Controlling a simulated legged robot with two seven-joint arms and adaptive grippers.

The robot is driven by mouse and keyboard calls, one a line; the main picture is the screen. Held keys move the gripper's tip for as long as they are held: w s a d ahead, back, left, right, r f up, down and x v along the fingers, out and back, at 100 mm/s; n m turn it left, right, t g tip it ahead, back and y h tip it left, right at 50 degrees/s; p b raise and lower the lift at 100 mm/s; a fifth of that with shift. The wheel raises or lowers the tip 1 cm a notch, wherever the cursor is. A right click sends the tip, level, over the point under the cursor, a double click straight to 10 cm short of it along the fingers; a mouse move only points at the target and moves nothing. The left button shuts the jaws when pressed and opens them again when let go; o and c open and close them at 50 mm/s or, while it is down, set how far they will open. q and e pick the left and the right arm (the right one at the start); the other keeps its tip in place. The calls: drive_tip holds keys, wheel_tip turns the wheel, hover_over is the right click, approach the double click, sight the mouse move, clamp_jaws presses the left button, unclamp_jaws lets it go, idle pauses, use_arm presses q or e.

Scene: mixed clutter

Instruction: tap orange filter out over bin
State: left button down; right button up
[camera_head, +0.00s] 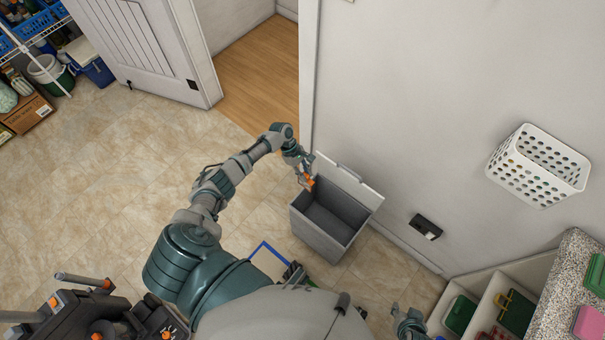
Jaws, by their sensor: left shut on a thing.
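The bin (322,238) is a grey box on the tiled floor against the wall. Its light lid (349,187) stands open toward the wall, and the part of the inside that shows looks empty. My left gripper (306,178) is over the bin's far left corner, shut on the orange filter (309,182). Only a small orange patch of the filter shows; the fingers hide the rest. My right gripper (410,322) is low at the bottom edge, right of my body, small and partly cut off. I cannot make out its fingers.
A white perforated basket (538,166) hangs on the wall. A speckled counter (570,270) and open drawers (492,305) with green items stand at lower right. A black wall fixture (425,227) is right of the bin. An open door (140,45) stands behind. Floor at left is clear.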

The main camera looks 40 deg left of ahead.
use_arm(q)
drive_tip(key=shift+d+r, duration=0.1)
drive_tip(key=shift+d, duration=0.35)
drive_tip(key=shift+d+r+p, duration=0.15)
drive_tip(key=shift+d+p, duration=0.3)
drive_tip(key=shift+p, duration=0.05)
drive_tip(key=shift+a+f, duration=0.3)
drive_tip(key=shift+a+f+b, duration=0.1)
drive_tip(key=shift+f+b, duration=0.25)
drive_tip(key=shift+f, duration=0.05)
wheel_tip(320, 180, down, 2)
drive_tip(key=shift+f+b, duration=0.25)
drive_tip(key=shift+b, duration=0.5)
drive_tip(key=shift+d+r+p, duration=0.25)
drive_tip(key=shift+r+p, duration=0.05)
drive_tip(key=shift+r, duration=0.1)
drive_tip(key=shift+w+r+p, duration=0.1)
drive_tip(key=shift+r+p, duration=0.25)
drive_tip(key=shift+r, duration=0.05)
wheel_tip(320, 180, up, 2)
drive_tip(key=shift+r+p, duration=0.15)
drive_tip(key=shift+p, duration=1)
drive_tip(key=shift+a+f, duration=0.2)
drive_tip(key=shift+f, duration=0.05)
drive_tip(key=shift+d, duration=0.25)
use_arm(e)
drive_tip(key=r, duration=0.3)
drive_tip(key=shift+w+d, duration=0.2)
drive_tip(key=shift+w, duration=0.05)
